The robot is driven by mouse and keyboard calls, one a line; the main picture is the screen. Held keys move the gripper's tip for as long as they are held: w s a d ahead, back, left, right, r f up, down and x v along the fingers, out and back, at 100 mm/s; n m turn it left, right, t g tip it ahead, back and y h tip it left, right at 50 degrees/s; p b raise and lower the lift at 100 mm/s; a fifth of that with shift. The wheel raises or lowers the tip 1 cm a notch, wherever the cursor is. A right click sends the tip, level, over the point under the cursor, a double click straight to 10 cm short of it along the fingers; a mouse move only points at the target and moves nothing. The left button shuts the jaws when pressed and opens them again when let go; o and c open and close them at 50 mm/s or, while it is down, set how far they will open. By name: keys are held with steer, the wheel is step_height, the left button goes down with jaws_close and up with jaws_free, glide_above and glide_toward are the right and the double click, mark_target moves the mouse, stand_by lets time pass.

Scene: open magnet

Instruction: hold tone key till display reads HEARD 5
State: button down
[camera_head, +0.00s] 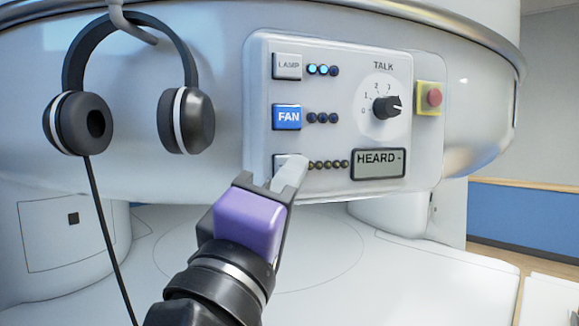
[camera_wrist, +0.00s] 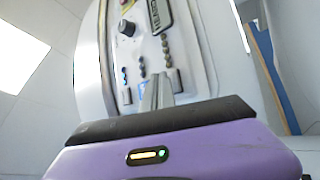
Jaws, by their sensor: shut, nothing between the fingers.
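The tone key (camera_head: 283,160) is the lowest key on the panel, mostly hidden behind my fingers in the head view. The row of several small lights beside it looks unlit. The display (camera_head: 378,164) reads "HEARD -". My gripper (camera_head: 290,172), with a purple body, is shut and empty, its tips in front of the tone key. In the wrist view the closed fingers (camera_wrist: 158,92) point at the panel, with the tone key (camera_wrist: 177,82) close to their right. I cannot tell whether the tips touch the key.
Above are a blue FAN key (camera_head: 286,117) and a LAMP key (camera_head: 287,66) with two blue lights lit. A TALK knob (camera_head: 386,105) and a red button (camera_head: 434,97) sit to the right. Headphones (camera_head: 75,124) hang at left, their cable dropping beside my arm.

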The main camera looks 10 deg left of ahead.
steer(key=shift+w+a, duration=0.25)
steer(key=shift+w, duration=0.2)
stand_by(2.5)
steer(key=shift+s, duration=0.1)
stand_by(1.1)
steer(key=shift+s+d, duration=0.4)
steer(key=shift+s, duration=0.35)
steer(key=shift+s+d+p, duration=0.1)
steer(key=shift+s+d, duration=0.25)
steer(key=shift+s, duration=0.4)
steer(key=shift+s+d+p, duration=0.15)
steer(key=shift+s+d, duration=0.25)
steer(key=shift+s, duration=0.35)
steer(key=shift+s+d+p, duration=0.1)
steer(key=shift+s+d, duration=0.25)
steer(key=shift+s, duration=0.4)
